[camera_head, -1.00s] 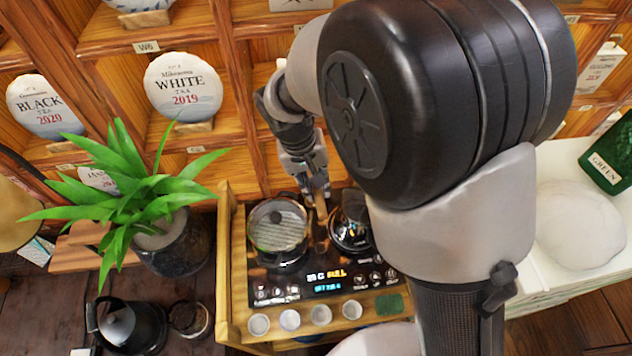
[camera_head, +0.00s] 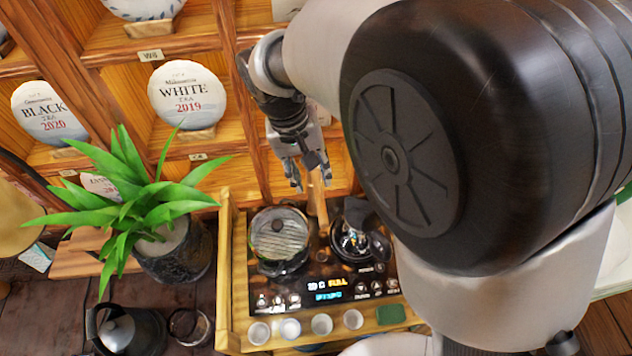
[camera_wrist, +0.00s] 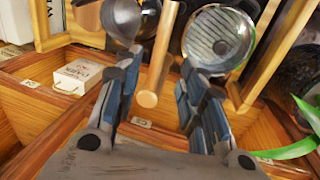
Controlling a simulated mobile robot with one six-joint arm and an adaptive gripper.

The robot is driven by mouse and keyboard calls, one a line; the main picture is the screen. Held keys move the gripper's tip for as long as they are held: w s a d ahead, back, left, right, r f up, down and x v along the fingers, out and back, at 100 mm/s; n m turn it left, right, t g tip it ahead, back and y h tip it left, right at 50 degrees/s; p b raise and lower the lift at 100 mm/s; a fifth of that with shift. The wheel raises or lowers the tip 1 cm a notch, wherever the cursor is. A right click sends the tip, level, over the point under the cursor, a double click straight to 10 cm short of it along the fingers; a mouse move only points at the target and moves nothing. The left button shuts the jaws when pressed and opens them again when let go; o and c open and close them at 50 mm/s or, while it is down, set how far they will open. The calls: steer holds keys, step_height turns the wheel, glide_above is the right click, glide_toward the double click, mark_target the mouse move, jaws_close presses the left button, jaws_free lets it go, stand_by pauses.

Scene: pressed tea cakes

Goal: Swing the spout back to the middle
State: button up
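The copper-coloured spout (camera_head: 319,205) is a slim pipe at the back of the tea station, between the glass-lidded pot (camera_head: 280,236) on the left and the dark kettle (camera_head: 357,232) on the right. My gripper (camera_head: 308,184) is open and empty, fingers pointing down, by the spout's upper end. In the wrist view, my gripper (camera_wrist: 160,62) has its two fingers well apart, and the spout (camera_wrist: 156,70) shows in the gap between them. I see no finger touching it. Its depth relative to the fingertips is unclear.
The wooden tray frame (camera_head: 226,270) surrounds the station, with several small white cups (camera_head: 290,328) along its front. A potted plant (camera_head: 172,250) stands at the left. Shelves with tea cakes (camera_head: 188,95) rise close behind. My arm covers much of the right side.

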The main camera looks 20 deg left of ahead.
steer(key=r, duration=0.4)
steer(key=shift+s+a, duration=0.15)
steer(key=shift+a, duration=0.25)
steer(key=shift+d, duration=0.1)
steer(key=s+d+r+m+t+y+b, duration=0.1)
steer(key=d+r, duration=0.2)
steer(key=d, duration=0.5)
steer(key=s+d+r+m+y+b, duration=0.1)
steer(key=d+r, duration=0.2)
steer(key=d, duration=0.5)
steer(key=s+d+f+m+t+b, duration=0.1)
steer(key=s+d+f+m+t, duration=0.1)
steer(key=s+d, duration=1)
steer(key=shift+d+f+m+t, duration=0.3)
steer(key=shift+d+f+m, duration=0.1)
steer(key=shift+m, duration=0.2)
steer(key=shift+c, duration=0.2)
